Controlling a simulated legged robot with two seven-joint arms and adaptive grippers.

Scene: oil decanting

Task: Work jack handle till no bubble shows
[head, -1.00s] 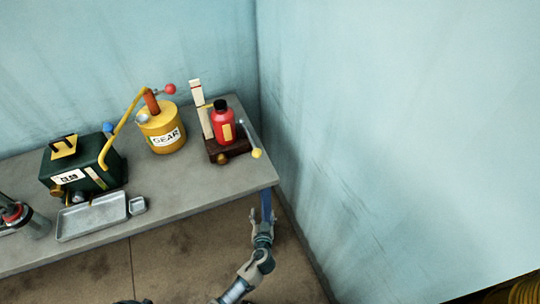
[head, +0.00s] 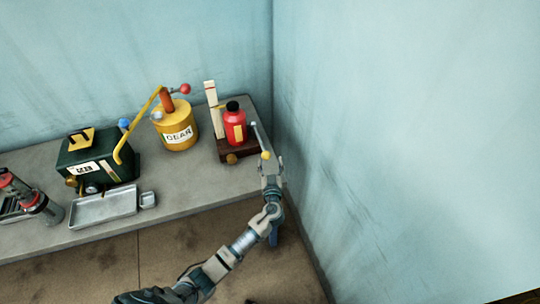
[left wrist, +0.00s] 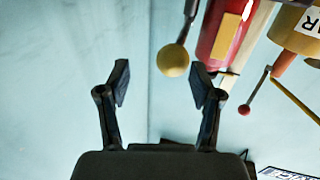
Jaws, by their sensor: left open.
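The jack handle (head: 258,138) is a grey lever with a yellow ball end, at the right of a dark base (head: 231,157) that bears a red bottle (head: 236,127) with a black cap. My left gripper (head: 271,166) is open and empty, just below and right of the ball. In the left wrist view, the yellow ball (left wrist: 173,60) shows above the gap between the open fingers (left wrist: 160,80), nearer the right finger and apart from both. The red bottle (left wrist: 222,32) is behind it. No bubble can be made out.
A pale upright board (head: 214,108) stands behind the bottle. A yellow GEAR can (head: 177,129), a dark green box (head: 105,152), a metal tray (head: 103,208) and a grey-and-red cylindrical device (head: 35,203) stand left on the grey table (head: 185,185). A blue wall (head: 370,150) closes off the right.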

